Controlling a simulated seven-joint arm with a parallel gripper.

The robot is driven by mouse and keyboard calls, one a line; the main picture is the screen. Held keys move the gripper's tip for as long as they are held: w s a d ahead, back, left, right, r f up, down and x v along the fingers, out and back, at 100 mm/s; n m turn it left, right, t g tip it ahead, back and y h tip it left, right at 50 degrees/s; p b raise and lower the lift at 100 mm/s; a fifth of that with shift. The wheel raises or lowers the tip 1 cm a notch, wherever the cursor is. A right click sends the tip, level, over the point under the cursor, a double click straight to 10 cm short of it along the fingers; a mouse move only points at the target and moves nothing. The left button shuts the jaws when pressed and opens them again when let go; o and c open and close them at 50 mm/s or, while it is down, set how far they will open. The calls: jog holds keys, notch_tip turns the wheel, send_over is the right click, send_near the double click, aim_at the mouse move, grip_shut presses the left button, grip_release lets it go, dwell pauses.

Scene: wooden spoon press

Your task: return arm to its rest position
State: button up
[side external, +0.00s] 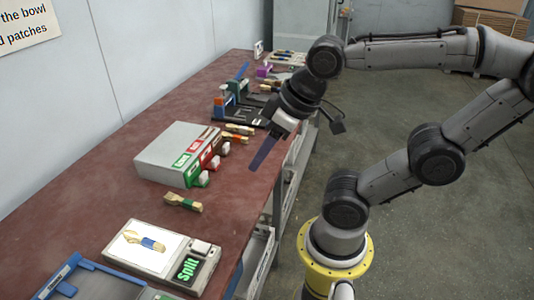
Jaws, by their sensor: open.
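My gripper (263,153) hangs from my arm near the right edge of the dark red bench (110,185), pointing down and to the left. Its long dark blue fingers are open, and nothing shows between them. The fingertips look to be above or just beside the bench edge; the exact height is hard to tell. My arm is bent and reaches in from the right.
A grey box (170,148) with green and red labels stands mid-bench. A short wooden piece (183,202) lies before it. A device (206,248) reads "Split". A blue tray (88,265) is at lower left. A dark fixture (241,116) stands farther back. The floor (400,250) is clear.

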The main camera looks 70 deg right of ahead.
jog(key=shift+s+d+f, duration=0.1)
jog(key=shift+s+f, duration=0.15)
jog(key=shift+s, duration=0.2)
